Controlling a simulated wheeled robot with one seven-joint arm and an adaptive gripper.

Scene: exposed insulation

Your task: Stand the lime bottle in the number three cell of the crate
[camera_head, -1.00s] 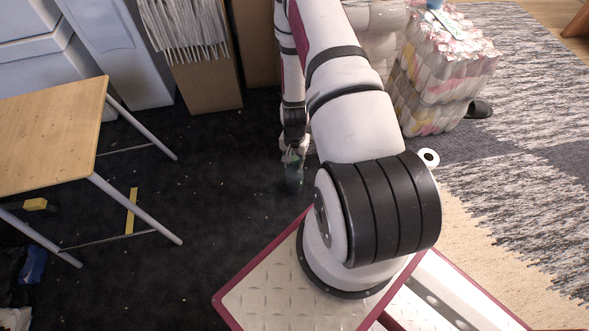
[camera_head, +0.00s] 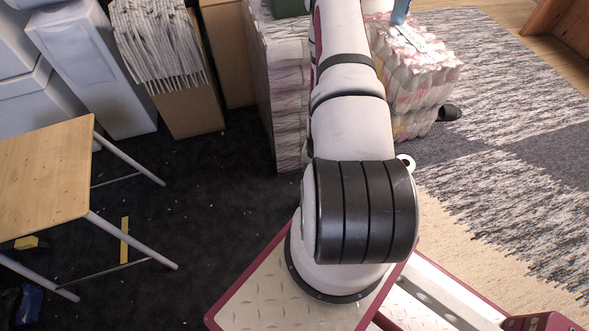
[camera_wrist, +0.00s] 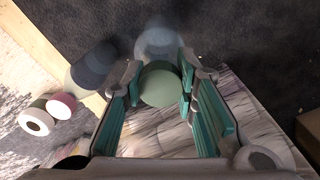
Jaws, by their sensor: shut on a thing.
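In the wrist view my gripper (camera_wrist: 162,68), with teal pads, is shut on a greyish-green, round-topped thing (camera_wrist: 160,86). Only its round end shows clearly, and I cannot tell for sure that it is the lime bottle. A blurred bluish-grey shape (camera_wrist: 158,40) lies just beyond it. In the head view my arm hides the gripper and what it holds. I cannot make out the crate or its number three cell in either view.
A stack of wrapped bundles (camera_head: 285,90) stands left of my arm, with a green thing (camera_head: 290,8) on top. Plastic-wrapped packs (camera_head: 415,75) carry a blue object (camera_head: 400,10). A wooden table (camera_head: 45,175) is at left. Dark floor between is mostly clear.

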